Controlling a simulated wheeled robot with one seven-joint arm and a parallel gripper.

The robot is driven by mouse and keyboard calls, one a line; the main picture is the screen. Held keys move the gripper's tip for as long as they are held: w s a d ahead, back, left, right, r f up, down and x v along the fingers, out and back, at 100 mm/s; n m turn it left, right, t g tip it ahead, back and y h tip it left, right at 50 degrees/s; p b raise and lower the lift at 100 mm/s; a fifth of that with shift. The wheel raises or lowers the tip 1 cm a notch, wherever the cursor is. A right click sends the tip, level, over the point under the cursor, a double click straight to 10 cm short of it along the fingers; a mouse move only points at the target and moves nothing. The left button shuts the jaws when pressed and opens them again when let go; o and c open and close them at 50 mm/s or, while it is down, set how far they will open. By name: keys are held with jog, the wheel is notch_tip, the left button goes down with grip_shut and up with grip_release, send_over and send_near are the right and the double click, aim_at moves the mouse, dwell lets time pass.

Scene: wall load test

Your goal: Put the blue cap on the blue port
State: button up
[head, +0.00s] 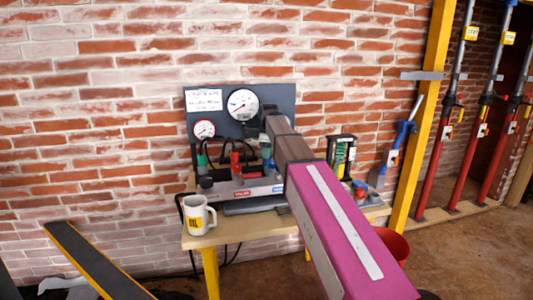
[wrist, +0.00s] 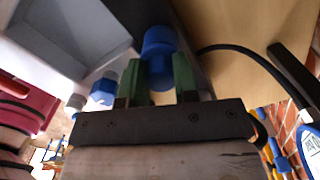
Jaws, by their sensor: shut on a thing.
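My gripper (wrist: 162,75) has green fingers shut on a blue cylindrical piece, which looks like the blue cap (wrist: 158,43), in the wrist view. Another blue fitting with a pale end (wrist: 104,86) shows just left of the fingers; I cannot tell whether it is the blue port. In the head view my arm reaches over the bench and mostly hides the gripper. Whether the held cap touches a port is hidden.
The wooden bench (head: 225,230) stands against a brick wall. A white mug (head: 198,215) is at its left front. A dark panel with a large gauge (head: 243,104) stands behind. A rack with green items (head: 342,155) is right of my arm. A yellow post (head: 421,130) rises farther right.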

jog(key=shift+f, duration=0.1)
dwell(0.3)
jog(key=o, duration=1.5)
jog(key=shift+r, duration=4)
